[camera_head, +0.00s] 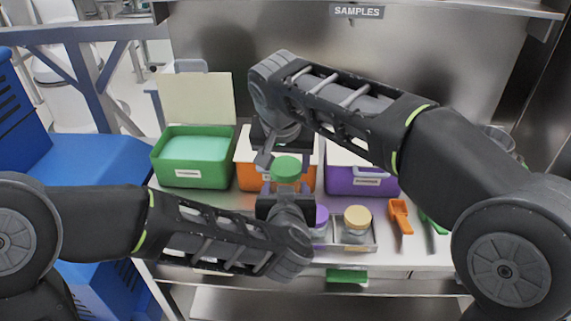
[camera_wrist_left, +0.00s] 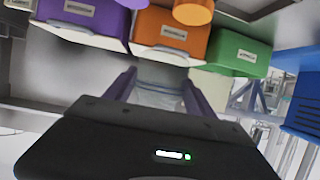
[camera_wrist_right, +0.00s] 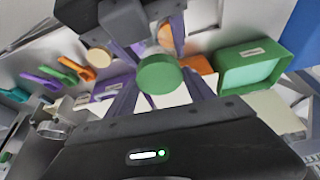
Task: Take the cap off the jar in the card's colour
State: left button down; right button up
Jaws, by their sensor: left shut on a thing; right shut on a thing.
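The green cap (camera_head: 286,167) is between the fingers of my right gripper (camera_head: 277,158), which is shut on it; it also shows in the right wrist view (camera_wrist_right: 160,76). My left gripper (camera_head: 284,188) is just below, shut on the clear jar (camera_wrist_left: 158,97), which shows between its fingers in the left wrist view. Whether cap and jar touch is hidden. A green card (camera_head: 346,275) is at the counter's front edge. A purple-capped jar (camera_head: 321,217) and a tan-capped jar (camera_head: 357,218) stand in a tray (camera_head: 372,236). An orange cap (camera_wrist_left: 193,11) shows in the left wrist view.
A green bin (camera_head: 168,172) with raised lid, an orange bin (camera_head: 245,180) and a purple bin (camera_head: 363,184) stand along the back. An orange tool (camera_head: 399,214) and a green tool (camera_head: 432,222) lie right of the tray. A metal wall is behind.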

aim_at(287, 160)
jog(key=shift+r, duration=0.2)
jog(key=shift+r, duration=1.85)
